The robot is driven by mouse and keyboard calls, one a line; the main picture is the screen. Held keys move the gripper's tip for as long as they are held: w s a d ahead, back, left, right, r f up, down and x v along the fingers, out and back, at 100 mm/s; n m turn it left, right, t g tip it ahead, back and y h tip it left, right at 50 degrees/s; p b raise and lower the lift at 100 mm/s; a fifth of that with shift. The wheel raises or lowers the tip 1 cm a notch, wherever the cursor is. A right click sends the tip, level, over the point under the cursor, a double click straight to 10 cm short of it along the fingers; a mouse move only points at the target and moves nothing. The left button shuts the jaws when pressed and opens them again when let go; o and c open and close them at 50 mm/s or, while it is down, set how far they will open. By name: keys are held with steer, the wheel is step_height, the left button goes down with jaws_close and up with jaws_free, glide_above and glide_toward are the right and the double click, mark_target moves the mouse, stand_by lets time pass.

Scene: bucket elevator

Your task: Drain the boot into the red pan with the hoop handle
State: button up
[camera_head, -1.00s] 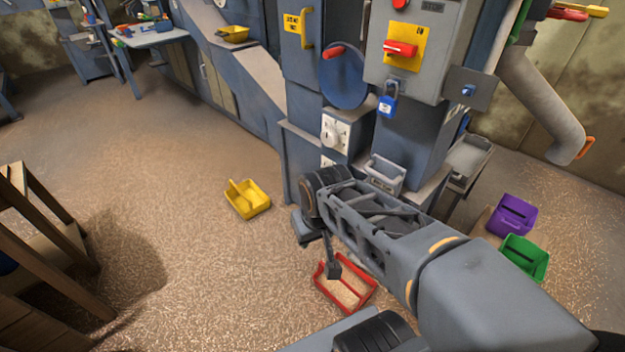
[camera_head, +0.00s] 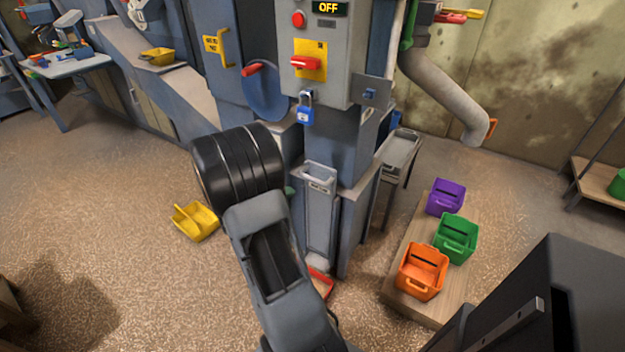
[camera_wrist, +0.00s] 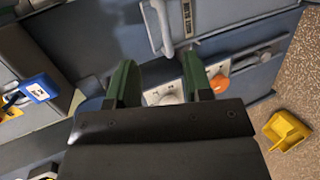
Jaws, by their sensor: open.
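The red pan (camera_head: 321,283) is on the floor at the foot of the elevator in the head view. My arm hides most of it, and I cannot make out its handle. Above it is the boot's upright front slide (camera_head: 319,220), with a grey pull handle (camera_head: 320,176) and a small label. A pale patch shows at its lower end. In the wrist view the grey handle (camera_wrist: 164,30) lies beyond my open, empty gripper (camera_wrist: 160,65), with green fingers apart and not around it. A white dial plate (camera_wrist: 165,97) and an orange knob (camera_wrist: 219,84) show behind the fingers.
A yellow pan (camera_head: 195,221) lies on the floor at left. Purple (camera_head: 445,196), green (camera_head: 456,238) and orange (camera_head: 422,271) bins stand on a board at right. A blue padlock (camera_head: 306,108) hangs below the red switch (camera_head: 305,63). The floor at left is open.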

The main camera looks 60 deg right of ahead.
mark_target(313, 181)
steer(key=d+f+t, duration=0.1)
steer(key=d+f, duration=0.1)
steer(key=d, duration=0.4)
steer(key=w+d+f+n+t+h, duration=0.1)
steer(key=d+f, duration=0.2)
steer(key=d, duration=0.3)
steer(key=w+d+f+n+h, duration=0.1)
steer(key=d+f, duration=0.1)
steer(key=d, duration=0.4)
steer(key=shift+d+f+t, duration=0.15)
steer(key=shift+d+t, duration=0.25)
jaws_close()
